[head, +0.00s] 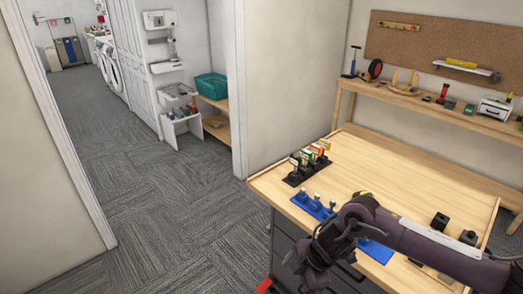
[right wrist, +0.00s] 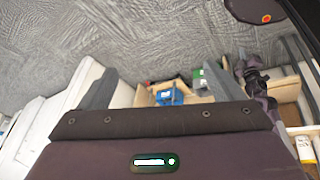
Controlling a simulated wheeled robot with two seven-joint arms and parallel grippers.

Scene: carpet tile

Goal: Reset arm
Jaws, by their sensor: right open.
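My right arm (head: 430,245) comes in from the right in the head view, bent over the front of the workbench. Its lower end hangs down past the bench's front edge, and its fingertips cannot be made out there. In the right wrist view my right gripper (right wrist: 160,84) shows two grey fingers spread apart beyond the dark wrist housing, with nothing held between them. My left arm and left gripper are not in view.
The wooden workbench (head: 395,170) holds a black rack (head: 306,165) with several upright items, a blue holder (head: 312,206) and black blocks (head: 468,237). A shelf with tools (head: 430,98) stands behind. Carpet floor (head: 165,205) is clear to the left, towards a doorway.

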